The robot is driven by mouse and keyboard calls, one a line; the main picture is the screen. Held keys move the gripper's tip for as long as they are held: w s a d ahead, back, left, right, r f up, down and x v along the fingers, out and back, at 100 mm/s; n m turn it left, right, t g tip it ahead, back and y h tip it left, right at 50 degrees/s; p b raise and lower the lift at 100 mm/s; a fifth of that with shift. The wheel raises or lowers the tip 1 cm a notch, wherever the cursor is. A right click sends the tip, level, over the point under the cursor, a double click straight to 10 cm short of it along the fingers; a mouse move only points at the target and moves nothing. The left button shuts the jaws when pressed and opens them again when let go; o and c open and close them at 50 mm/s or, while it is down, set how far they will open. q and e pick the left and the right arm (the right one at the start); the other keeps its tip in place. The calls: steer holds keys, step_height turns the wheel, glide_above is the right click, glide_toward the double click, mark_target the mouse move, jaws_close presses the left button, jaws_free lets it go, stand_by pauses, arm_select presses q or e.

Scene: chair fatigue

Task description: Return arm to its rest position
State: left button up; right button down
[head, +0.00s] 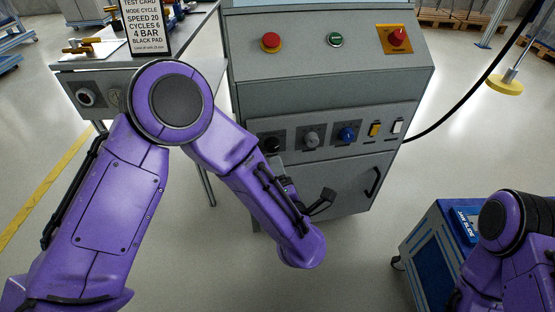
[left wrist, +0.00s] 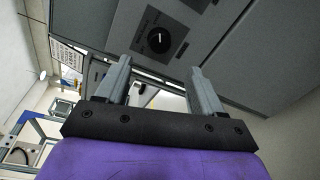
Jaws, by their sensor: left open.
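My left arm (head: 240,165) is bent in front of the grey control cabinet (head: 330,85), with its purple wrist end low before the cabinet's front. My left gripper (left wrist: 162,88) is open, with nothing between its two grey fingers in the left wrist view. Beyond the fingertips is a black knob (left wrist: 160,40) with a white mark on a grey panel; the fingers look apart from it. My right arm (head: 510,240) shows at the lower right of the head view. My right gripper is out of the picture.
The cabinet carries a red button (head: 271,42), a green button (head: 335,40), a red switch (head: 397,38) and a row of knobs, including a blue one (head: 347,134). A test card (head: 145,24) stands on the bench at left. A blue cart (head: 432,240) stands at lower right.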

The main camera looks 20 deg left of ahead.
arm_select(q)
steer(key=shift+s+d, duration=0.15)
steer(key=shift+s, duration=0.25)
steer(key=s+a+f+m+g+h, duration=0.1)
steer(key=s+f+m+g+h, duration=0.15)
steer(key=f+m, duration=0.5)
steer(key=s+a+f+m+g+h, duration=0.1)
steer(key=s+a+f+m+h, duration=0.1)
steer(key=f+m+h, duration=0.4)
steer(key=s+a+f+m+g+y, duration=0.1)
steer(key=s+a+f+m+g, duration=0.15)
steer(key=s+a+f, duration=0.4)
steer(key=s+a+f+m+g+y, duration=0.2)
steer(key=s+a+f+g, duration=0.15)
steer(key=s, duration=0.55)
steer(key=s+a+f+m+g+y, duration=0.1)
steer(key=s+a+f+m+g, duration=0.15)
steer(key=s+a+f, duration=0.4)
step_height(320, 180, up, 23)
steer(key=d+p, duration=0.1)
steer(key=p, duration=1.9)
steer(key=shift+s+d+r+p, duration=0.15)
steer(key=shift+s+d+p, duration=0.05)
steer(key=shift+s+p, duration=0.2)
